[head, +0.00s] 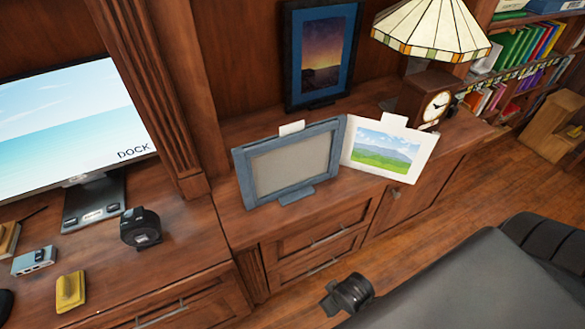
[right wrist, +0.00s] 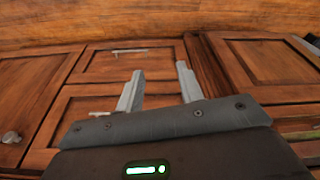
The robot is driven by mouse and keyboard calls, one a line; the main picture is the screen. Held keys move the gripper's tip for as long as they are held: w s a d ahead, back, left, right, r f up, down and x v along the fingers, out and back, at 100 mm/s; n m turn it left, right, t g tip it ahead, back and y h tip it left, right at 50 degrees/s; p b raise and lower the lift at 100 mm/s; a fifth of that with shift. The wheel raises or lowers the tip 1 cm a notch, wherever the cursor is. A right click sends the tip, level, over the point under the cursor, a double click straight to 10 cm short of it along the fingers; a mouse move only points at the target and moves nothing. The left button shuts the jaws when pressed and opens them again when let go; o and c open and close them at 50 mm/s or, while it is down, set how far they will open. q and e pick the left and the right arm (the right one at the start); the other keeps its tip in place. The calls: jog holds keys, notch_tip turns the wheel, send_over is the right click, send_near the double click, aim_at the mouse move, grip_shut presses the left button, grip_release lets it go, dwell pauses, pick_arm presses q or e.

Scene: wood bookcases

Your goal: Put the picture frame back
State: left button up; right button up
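Three picture frames stand on the wooden cabinet top in the head view. A blue-grey frame (head: 240,176) with a plain grey-beige panel stands at the front, with a small foot before it. A white frame (head: 436,157) with a green landscape picture stands touching or close beside it on the right. A dark blue frame (head: 290,60) with a dusk picture stands upright at the back. My right gripper (right wrist: 159,88) is open and empty in the right wrist view, facing the wooden cabinet fronts. My left gripper is not in view.
A lamp (head: 430,28) and a clock (head: 436,107) stand at the right of the cabinet. A monitor (head: 70,115), a black device (head: 140,228) and a yellow block (head: 70,291) are on the left desk. A bookshelf (head: 520,45) is at far right. Bare cabinet top lies behind the front frames.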

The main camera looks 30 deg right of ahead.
jog(key=s+d+f, duration=0.1)
jog(key=s+f, duration=0.8)
jog(key=f, duration=0.4)
jog(key=s+d+f+g, duration=0.1)
jog(key=s+f, duration=0.8)
jog(key=f, duration=0.4)
jog(key=shift+s+d+g, duration=0.15)
jog(key=shift+d+g, duration=0.15)
jog(key=shift+d, duration=0.1)
jog(key=shift+s+d+f, duration=0.1)
jog(key=shift+s+f, duration=0.15)
jog(key=shift+s, duration=0.1)
jog(key=shift+n, duration=0.3)
